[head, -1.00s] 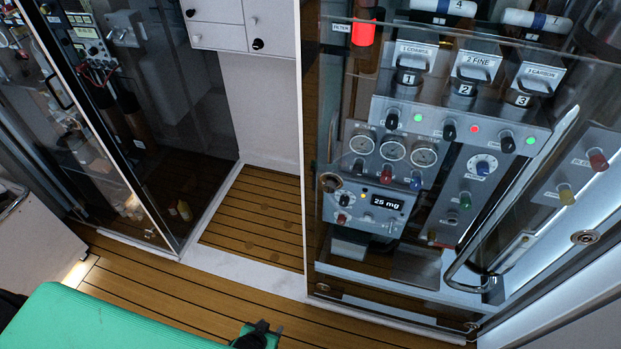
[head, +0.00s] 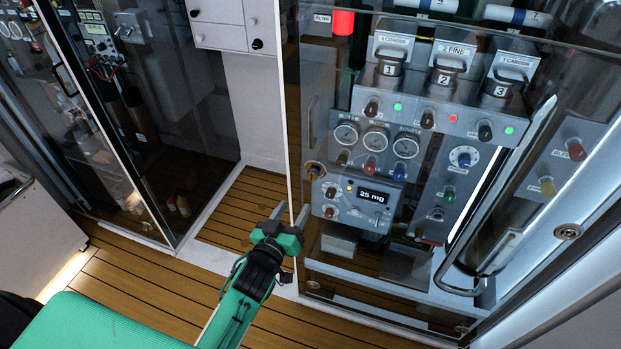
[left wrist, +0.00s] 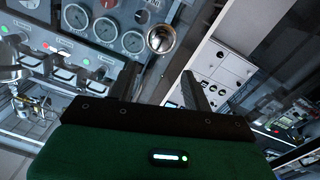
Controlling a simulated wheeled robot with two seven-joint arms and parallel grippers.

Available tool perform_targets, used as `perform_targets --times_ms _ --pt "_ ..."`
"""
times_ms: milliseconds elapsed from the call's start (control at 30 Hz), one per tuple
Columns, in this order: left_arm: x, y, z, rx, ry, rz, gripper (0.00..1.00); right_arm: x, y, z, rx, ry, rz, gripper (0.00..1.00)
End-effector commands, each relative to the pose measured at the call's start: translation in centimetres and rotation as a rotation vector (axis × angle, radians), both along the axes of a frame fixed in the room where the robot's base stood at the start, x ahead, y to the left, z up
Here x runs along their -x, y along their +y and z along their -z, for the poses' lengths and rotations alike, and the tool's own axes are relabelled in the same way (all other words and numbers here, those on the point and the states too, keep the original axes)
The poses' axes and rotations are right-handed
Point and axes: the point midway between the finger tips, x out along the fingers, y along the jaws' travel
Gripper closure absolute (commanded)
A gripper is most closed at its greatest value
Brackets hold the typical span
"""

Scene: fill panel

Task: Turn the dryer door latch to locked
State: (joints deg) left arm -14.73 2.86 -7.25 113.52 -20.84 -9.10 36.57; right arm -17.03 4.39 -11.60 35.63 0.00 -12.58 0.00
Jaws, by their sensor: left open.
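The clear glass door (head: 320,262) stands in front of the panel cabinet. A small round brass-coloured fitting (head: 314,170), which looks like the latch, sits near its left edge. It shows in the left wrist view as a round metal knob (left wrist: 161,38); its turn position is not clear. My left gripper (head: 291,209) is open and empty, below and a little left of this fitting, apart from it. In the left wrist view its two fingers (left wrist: 162,85) point toward the knob, which lies beyond the tips. My right gripper is not in view.
A long curved metal handle (head: 477,275) runs along the cabinet's right side. Gauges, knobs and a "25 mg" display (head: 373,196) lie behind the glass. Another glass-fronted cabinet (head: 190,150) stands to the left. Wooden floor (head: 237,212) is clear between them.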

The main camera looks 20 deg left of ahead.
Motion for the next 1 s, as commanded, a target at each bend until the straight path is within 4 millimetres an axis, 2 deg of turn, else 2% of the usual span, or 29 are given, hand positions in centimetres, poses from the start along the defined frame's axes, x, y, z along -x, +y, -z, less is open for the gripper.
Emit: perform_targets --times_ms 200,600,800,1000 --pt "-3.8 -0.3 -0.3 -0.001 -0.001 0.001 0.50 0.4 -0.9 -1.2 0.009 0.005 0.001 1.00" --pt "-10.3 -0.8 -0.2 -0.002 0.000 0.000 0.50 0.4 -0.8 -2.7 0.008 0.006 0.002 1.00" --pt "-11.8 -1.0 -0.1 -0.001 0.001 0.000 0.50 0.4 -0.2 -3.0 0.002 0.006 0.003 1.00" --pt "-12.2 -1.0 0.0 -0.002 0.002 0.001 0.50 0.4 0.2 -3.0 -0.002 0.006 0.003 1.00"
